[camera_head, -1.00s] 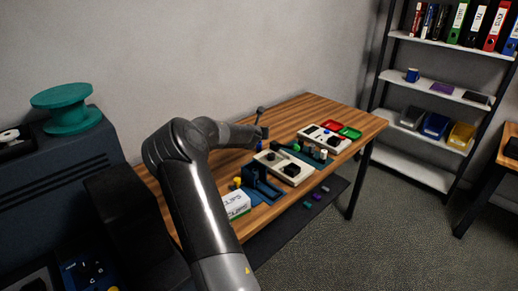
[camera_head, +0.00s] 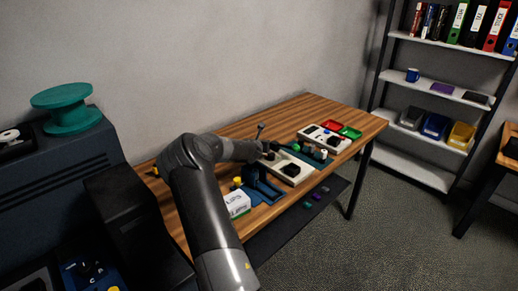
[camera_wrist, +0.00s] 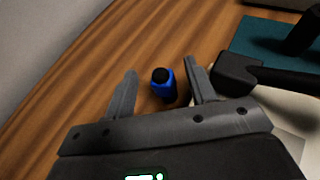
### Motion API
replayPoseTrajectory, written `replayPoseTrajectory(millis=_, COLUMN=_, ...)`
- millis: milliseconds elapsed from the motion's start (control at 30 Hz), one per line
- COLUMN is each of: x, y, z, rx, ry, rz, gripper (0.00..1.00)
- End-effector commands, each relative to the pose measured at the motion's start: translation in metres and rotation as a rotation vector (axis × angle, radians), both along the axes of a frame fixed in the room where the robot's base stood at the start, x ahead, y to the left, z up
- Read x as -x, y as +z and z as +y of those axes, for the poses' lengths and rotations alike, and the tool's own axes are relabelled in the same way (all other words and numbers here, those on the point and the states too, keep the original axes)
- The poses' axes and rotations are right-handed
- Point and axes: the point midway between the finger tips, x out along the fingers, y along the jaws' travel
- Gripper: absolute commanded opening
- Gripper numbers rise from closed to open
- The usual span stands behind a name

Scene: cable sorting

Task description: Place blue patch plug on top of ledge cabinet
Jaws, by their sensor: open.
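The blue patch plug (camera_wrist: 163,88) stands on the wooden table in the wrist view, with a black top end. My gripper (camera_wrist: 160,70) is open, with one finger on each side of the plug and visible gaps between. In the head view my gripper (camera_head: 266,150) is low over the table's rear middle, and I cannot make out the plug there.
A cream panel (camera_head: 291,181) with black parts lies beside my gripper. A black tool-like object (camera_wrist: 245,76) is close to the right finger. A white box (camera_head: 237,203) is near the front edge. The table's back strip is clear.

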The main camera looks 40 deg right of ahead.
Motion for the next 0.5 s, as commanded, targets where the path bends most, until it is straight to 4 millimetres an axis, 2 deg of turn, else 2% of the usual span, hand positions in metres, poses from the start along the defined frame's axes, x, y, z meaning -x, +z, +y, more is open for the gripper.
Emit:
replayPoseTrajectory(millis=67, x=0.0002, y=0.0002, z=0.0001, rx=0.000, ry=0.000, rz=0.000, gripper=0.51)
replayPoseTrajectory(millis=500, x=0.0003, y=0.0004, z=0.0001, rx=-0.001, ry=0.000, rz=-0.001, gripper=0.16)
